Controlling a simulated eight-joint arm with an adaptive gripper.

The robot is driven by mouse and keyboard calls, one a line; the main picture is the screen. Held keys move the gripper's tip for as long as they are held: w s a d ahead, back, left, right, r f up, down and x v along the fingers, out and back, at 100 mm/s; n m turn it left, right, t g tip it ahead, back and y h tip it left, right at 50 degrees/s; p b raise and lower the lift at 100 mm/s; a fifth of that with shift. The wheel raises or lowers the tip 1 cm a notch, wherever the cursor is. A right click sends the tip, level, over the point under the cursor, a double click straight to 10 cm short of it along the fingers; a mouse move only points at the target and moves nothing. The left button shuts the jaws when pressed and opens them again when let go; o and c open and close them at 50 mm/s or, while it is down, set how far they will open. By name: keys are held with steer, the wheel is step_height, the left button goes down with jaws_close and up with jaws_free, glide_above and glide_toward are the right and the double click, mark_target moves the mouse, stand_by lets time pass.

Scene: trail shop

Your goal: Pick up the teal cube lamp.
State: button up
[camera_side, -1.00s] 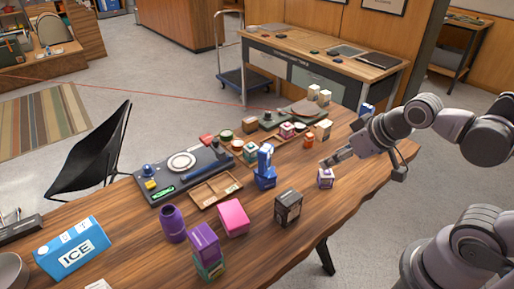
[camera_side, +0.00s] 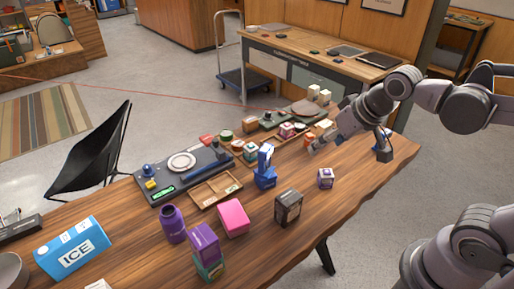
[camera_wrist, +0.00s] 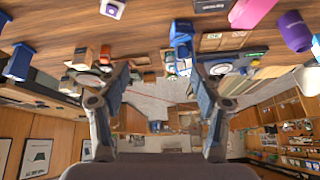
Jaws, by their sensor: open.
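A small teal cube with a pale top (camera_side: 250,152), which looks like the teal cube lamp, stands among small items at the middle of the wooden table. In the wrist view, a small teal-and-white patch (camera_wrist: 184,68) near the right finger may be the same cube; I cannot be sure. My gripper (camera_side: 316,146) is open and empty, at the right of the row of small items, beside an orange cube (camera_side: 309,139) and apart from the teal one. In the wrist view its fingers (camera_wrist: 160,76) are spread wide with nothing between them.
A purple-and-white cube (camera_side: 326,178) and a dark box (camera_side: 288,207) stand nearer the front. A blue object (camera_side: 265,170) stands close to the teal cube, beside a wooden divided tray (camera_side: 217,190). A purple box (camera_side: 204,243) sits on a teal-green one. The table's right part is clearer.

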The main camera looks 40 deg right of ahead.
steer(key=w+r+m+g+h, duration=0.1)
steer(key=w+r+m+g, duration=0.2)
steer(key=w, duration=0.5)
steer(key=m+g+h, duration=0.3)
steer(key=m, duration=1)
glide_above(250, 146)
steer(key=a, duration=0.4)
step_height(250, 146, down, 12)
steer(key=r, duration=0.1)
steer(key=x, duration=0.5)
steer(key=shift+s+d+f, duration=0.2)
steer(key=shift+s+f, duration=0.1)
steer(key=shift+f, duration=0.05)
steer(key=shift+w+x, duration=0.15)
steer(key=shift+x, duration=1.15)
steer(key=shift+w+x, duration=0.1)
steer(key=shift+x, duration=1.15)
steer(key=shift+d, duration=0.2)
steer(key=c, duration=1.3)
